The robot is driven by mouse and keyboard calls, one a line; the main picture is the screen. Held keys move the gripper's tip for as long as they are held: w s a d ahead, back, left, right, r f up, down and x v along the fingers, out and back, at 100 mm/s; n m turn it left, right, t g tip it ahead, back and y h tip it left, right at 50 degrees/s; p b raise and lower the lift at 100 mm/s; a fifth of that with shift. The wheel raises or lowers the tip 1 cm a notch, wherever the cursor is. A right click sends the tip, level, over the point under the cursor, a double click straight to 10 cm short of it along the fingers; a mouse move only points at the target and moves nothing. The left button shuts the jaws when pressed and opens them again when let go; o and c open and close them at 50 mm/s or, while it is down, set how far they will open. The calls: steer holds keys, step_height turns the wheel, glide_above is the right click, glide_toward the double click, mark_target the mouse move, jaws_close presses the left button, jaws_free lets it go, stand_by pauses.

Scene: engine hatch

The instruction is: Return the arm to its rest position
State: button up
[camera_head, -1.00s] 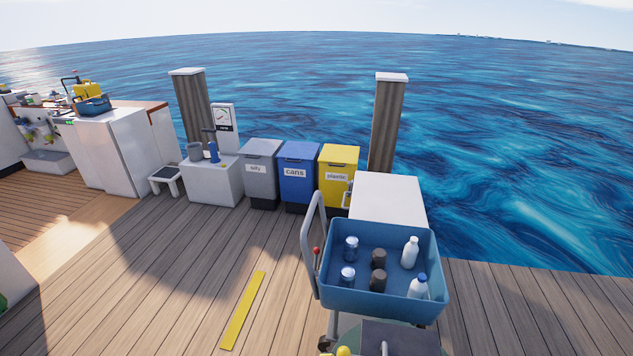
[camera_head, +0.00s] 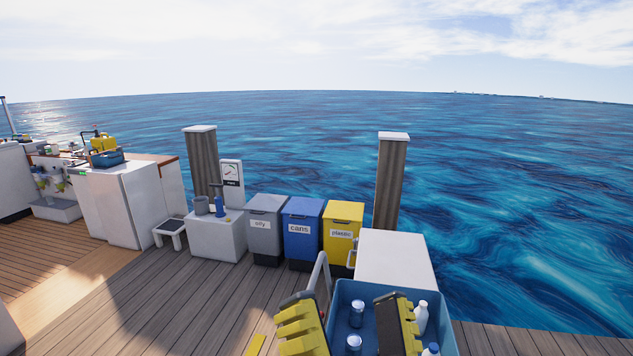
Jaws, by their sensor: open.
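My gripper (camera_head: 347,312) is at the bottom of the head view, with two yellow and black fingers spread wide apart. It is open, and nothing shows held between the fingers. The left finger appears beside the blue tray's left edge, and the right finger covers part of the tray's inside. The rest of my arm is out of the picture, below the lower edge.
The blue tray (camera_head: 446,312) holds jars (camera_head: 356,313) and white bottles (camera_head: 421,316). Behind it are a white box (camera_head: 397,260) and grey (camera_head: 265,228), blue (camera_head: 302,231) and yellow (camera_head: 342,232) bins. Open deck (camera_head: 195,300) lies to the left.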

steer(key=d+f+n+g+h, duration=0.2)
steer(key=d+f+n+h, duration=0.1)
steer(key=d+f+h, duration=0.15)
step_height(320, 180, up, 39)
steer(key=p, duration=3.8)
steer(key=shift+s+a+r, duration=0.2)
steer(key=shift+a, duration=0.1)
